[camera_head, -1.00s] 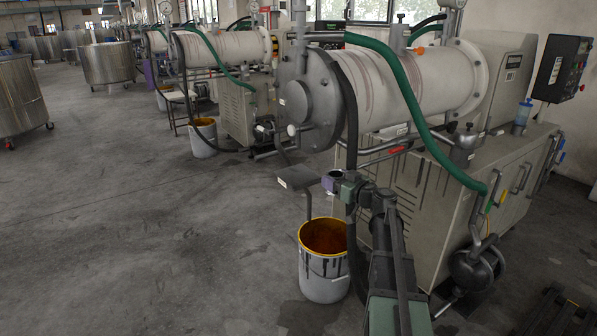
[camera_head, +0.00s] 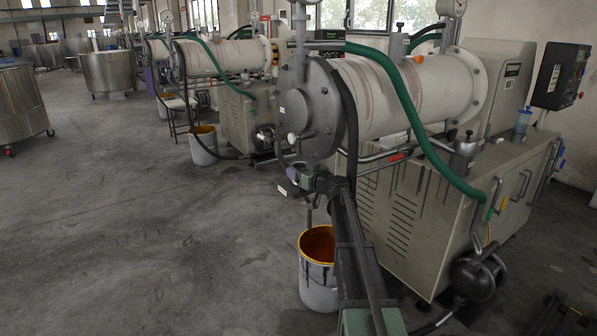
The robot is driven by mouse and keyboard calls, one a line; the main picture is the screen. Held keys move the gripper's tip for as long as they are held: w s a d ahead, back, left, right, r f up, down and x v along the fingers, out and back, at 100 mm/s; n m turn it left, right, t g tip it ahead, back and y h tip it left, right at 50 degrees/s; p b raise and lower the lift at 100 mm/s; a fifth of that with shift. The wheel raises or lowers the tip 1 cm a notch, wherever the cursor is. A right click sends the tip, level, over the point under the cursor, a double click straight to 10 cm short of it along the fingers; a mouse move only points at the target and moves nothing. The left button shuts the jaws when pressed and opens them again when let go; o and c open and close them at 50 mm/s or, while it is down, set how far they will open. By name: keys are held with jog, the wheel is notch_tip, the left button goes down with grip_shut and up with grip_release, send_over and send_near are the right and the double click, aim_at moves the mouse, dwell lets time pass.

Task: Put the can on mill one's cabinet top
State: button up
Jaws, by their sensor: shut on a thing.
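My gripper (camera_head: 300,174) is left of the near mill's round end plate foot, above the floor bucket.
A small grey stand (camera_head: 288,190) is close below my gripper, partly hidden by it. A bucket (camera_head: 317,285) with orange paint stands on the floor. A green hose (camera_head: 415,115) crosses the mill. A metal pot (camera_head: 463,158) and a blue bottle (camera_head: 523,117) occupy the cabinet top.

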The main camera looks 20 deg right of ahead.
jog(key=shift+w+a, duration=0.1)
jog(key=shift+w, duration=0.15)
jog(key=shift+f, duration=0.3)
jog(key=o, duration=1)
jog(key=shift+o, duration=0.2)
